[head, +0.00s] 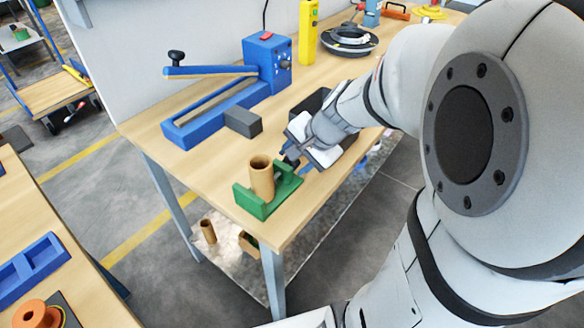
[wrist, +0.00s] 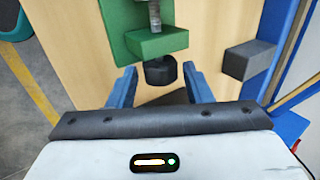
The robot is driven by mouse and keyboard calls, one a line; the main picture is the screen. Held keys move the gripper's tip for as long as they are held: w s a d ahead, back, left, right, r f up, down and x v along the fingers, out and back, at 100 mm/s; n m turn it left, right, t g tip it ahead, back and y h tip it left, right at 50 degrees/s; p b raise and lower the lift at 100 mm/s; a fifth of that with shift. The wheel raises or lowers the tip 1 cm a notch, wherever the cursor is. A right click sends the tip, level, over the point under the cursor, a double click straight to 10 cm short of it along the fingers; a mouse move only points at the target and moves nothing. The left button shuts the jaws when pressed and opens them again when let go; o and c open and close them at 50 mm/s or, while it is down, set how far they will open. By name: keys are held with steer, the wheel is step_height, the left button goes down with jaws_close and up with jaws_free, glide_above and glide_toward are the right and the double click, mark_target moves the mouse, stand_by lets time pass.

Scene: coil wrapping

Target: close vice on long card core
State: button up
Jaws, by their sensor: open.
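A green vice (head: 254,202) sits at the table's near corner. The brown card core (head: 262,178) stands upright in it, between its two jaws. I cannot tell whether both jaws touch the core. My gripper (head: 291,157) is open just behind the vice, at its screw end. In the wrist view, the vice (wrist: 157,43) shows at the top with its grey screw (wrist: 155,14). The vice's dark knob (wrist: 160,73) lies between the spread blue fingers of my gripper (wrist: 159,80), with a gap on each side. The core is out of the wrist view.
A grey block (head: 243,121) lies beside the blue bench machine (head: 215,110), left of my gripper; the block also shows in the wrist view (wrist: 249,60). A yellow post (head: 308,30) and a dark coil (head: 349,40) stand farther back. Bare tabletop lies left of the vice.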

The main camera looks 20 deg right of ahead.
steer(key=shift+d+f+t+b, duration=0.1)
steer(key=shift+f+t+b, duration=0.25)
steer(key=shift+b, duration=0.6)
steer(key=shift+s+r+y, duration=0.1)
steer(key=shift+r+y, duration=0.2)
steer(key=shift+r, duration=0.05)
steer(key=shift+c, duration=0.5)
steer(key=c, duration=0.5)
steer(key=p, duration=0.3)
steer(key=shift+r, duration=0.4)
steer(key=g+h+p, duration=0.1)
steer(key=p, duration=0.3)
steer(key=g+p, duration=0.1)
steer(key=p, duration=0.3)
steer(key=shift+w+a+r+g+h, duration=0.1)
steer(key=shift+w+a+g+h, duration=0.1)
steer(key=shift+a+g+h, duration=0.15)
steer(key=shift+w+h+p, duration=0.1)
steer(key=shift+h+p, duration=0.15)
steer(key=shift+p, duration=0.85)
steer(key=shift+f, duration=0.4)
